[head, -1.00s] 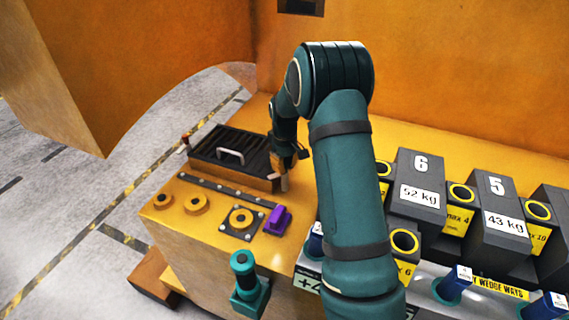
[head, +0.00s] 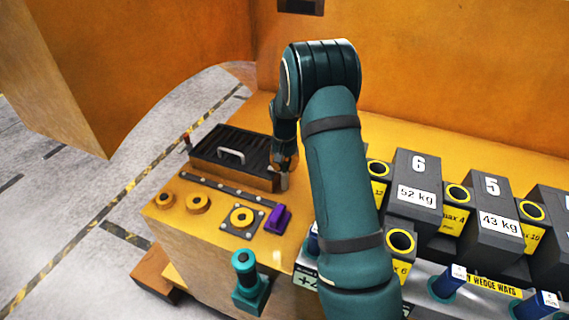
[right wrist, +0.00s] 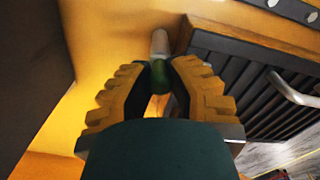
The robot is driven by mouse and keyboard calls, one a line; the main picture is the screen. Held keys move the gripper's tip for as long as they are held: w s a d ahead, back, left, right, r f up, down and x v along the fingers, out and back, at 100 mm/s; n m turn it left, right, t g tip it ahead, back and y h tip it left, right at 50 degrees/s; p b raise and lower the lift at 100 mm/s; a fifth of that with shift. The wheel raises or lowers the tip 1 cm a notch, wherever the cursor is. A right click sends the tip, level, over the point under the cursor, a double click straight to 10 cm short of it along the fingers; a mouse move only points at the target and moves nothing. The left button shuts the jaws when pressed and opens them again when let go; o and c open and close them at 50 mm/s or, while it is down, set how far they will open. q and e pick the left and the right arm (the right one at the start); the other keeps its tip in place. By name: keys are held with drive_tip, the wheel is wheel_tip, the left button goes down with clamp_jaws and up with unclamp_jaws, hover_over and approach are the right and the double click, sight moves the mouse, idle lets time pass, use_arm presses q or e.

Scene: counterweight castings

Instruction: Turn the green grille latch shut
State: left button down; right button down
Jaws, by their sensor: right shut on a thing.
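The dark slatted grille (head: 204,148) with a pale handle lies on the yellow housing top, left of my right gripper. It also shows at the right of the right wrist view (right wrist: 262,82). The green grille latch (right wrist: 158,76), with a pale grey end, stands at the grille's near right corner. My right gripper (right wrist: 160,85) is shut on the latch, with one ridged finger on each side. In the head view the right gripper (head: 284,165) is small and mostly hides the latch; a pale end shows below it. My left gripper is not in view.
A red-tipped latch (head: 187,142) stands at the grille's far left. A purple block (head: 278,219), yellow round knobs (head: 197,203) and a teal handle (head: 246,272) are nearer. Numbered dark weights (head: 414,185) stand right of my arm. An orange wall rises behind.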

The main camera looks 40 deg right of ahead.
sight(285, 163)
drive_tip(key=shift+s+a+f+m, duration=0.1)
drive_tip(key=shift+s+m, duration=0.05)
drive_tip(key=shift+m, duration=0.25)
drive_tip(key=c, duration=0.8)
unclamp_jaws()
drive_tip(key=shift+c, duration=0.2)
drive_tip(key=shift+r, duration=0.25)
wheel_tip(285, 163, up, 12)
drive_tip(key=shift+f, duration=0.15)
drive_tip(key=shift+f, duration=0.1)
